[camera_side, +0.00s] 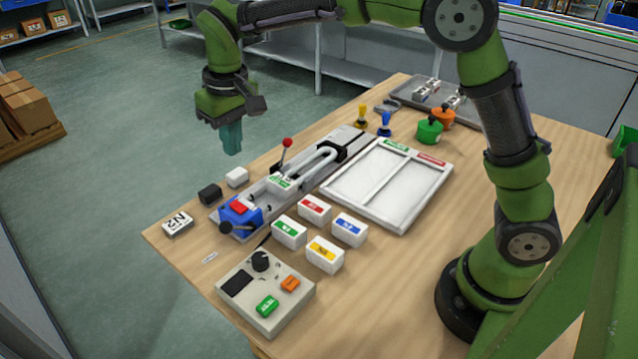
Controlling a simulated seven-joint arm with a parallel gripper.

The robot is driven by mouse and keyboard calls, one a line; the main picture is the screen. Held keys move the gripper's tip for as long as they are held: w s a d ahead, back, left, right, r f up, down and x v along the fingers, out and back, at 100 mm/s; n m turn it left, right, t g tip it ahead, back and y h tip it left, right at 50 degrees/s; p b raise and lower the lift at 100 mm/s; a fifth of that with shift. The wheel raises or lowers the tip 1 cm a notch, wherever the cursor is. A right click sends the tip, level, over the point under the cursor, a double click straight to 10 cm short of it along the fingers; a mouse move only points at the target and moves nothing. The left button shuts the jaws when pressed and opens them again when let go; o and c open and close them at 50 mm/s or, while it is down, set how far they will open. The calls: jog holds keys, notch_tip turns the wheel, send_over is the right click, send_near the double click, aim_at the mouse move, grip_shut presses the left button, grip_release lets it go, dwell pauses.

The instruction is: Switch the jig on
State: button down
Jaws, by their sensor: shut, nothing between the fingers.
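My gripper (232,148) is shut and empty, pointing down, up at the left over or beyond the far left table edge. It is apart from everything. The jig (304,181) is a long grey fixture on the table with a red-knobbed lever (287,143), a white U-shaped tube (322,158) and a blue block (241,212) with a red top at its near end. A grey control box (265,290) stands at the near edge with a black knob (260,261), a green button (267,306), an orange button (290,284) and a dark display. The button lettering is too small to read.
Several white boxes with coloured labels (326,254) stand between the jig and the control box. A two-part white tray (388,183) lies right of the jig. A small N2 box (177,224) and a black block (210,194) sit left.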

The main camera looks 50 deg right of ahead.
aim_at(233, 202)
jog(key=shift+w, duration=0.7)
jog(key=f, duration=0.4)
jog(key=w+f, duration=0.1)
jog(key=f, duration=0.9)
jog(key=shift+w, duration=0.35)
